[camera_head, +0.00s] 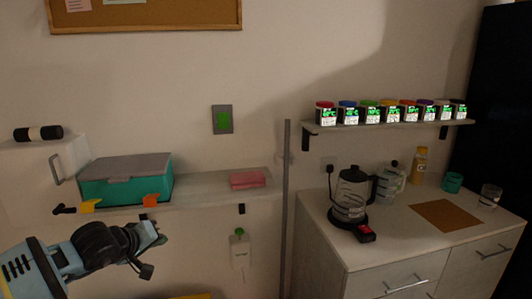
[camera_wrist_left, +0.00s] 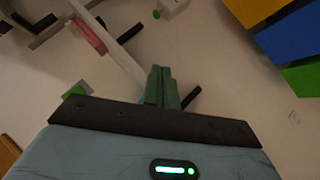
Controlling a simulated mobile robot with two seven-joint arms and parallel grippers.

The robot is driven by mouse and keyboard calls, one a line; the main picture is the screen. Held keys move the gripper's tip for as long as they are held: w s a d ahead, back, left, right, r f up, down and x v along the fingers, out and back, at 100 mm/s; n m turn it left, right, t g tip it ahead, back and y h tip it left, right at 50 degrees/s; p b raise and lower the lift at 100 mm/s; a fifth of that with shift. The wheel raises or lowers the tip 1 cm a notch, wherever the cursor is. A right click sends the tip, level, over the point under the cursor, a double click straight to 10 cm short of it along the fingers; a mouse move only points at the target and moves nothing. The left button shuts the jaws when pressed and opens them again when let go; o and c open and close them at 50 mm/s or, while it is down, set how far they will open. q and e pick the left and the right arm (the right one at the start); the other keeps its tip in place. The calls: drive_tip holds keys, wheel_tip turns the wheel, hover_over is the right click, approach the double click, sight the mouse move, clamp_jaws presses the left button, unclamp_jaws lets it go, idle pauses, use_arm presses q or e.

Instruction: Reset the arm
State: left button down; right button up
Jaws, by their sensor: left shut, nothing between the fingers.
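My left arm comes in from the lower left in the head view. Its left gripper (camera_head: 160,239) hangs in the air in front of the wall, below the left shelf. In the left wrist view the green fingers of the left gripper (camera_wrist_left: 162,75) are together, with nothing between them. The gripper touches nothing that I can see. My right gripper is in neither view.
A left shelf (camera_head: 215,191) holds a teal box (camera_head: 126,180) with a grey lid and a pink cloth (camera_head: 248,180). Several spice dispensers (camera_head: 394,114) line the right shelf. A kettle (camera_head: 350,194) stands on the counter (camera_head: 384,238). Coloured panels (camera_wrist_left: 292,40) show in the wrist view.

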use_arm(q)
drive_tip(key=s+d+f+n+h, duration=0.5)
drive_tip(key=s+d+n, duration=0.4)
drive_tip(key=d+n, duration=0.2)
drive_tip(key=s+d+f+n+h, duration=0.5)
drive_tip(key=s+d+n+h, duration=0.1)
drive_tip(key=s+d+n, duration=0.4)
drive_tip(key=s+a+f+m+y, duration=0.4)
drive_tip(key=s+f+m, duration=0.3)
drive_tip(key=s+m, duration=0.2)
drive_tip(key=s+a+f+m+g+y, duration=0.1)
drive_tip(key=s+a+f+m+y, duration=0.3)
drive_tip(key=s+f+m, duration=0.3)
drive_tip(key=s+a+f+m+y, duration=0.4)
drive_tip(key=s+f+m, duration=0.3)
drive_tip(key=s+m, duration=0.4)
drive_tip(key=shift+a+f+m+g+p, duration=0.2)
drive_tip(key=shift+a+m+g+p, duration=0.2)
drive_tip(key=shift+m, duration=0.5)
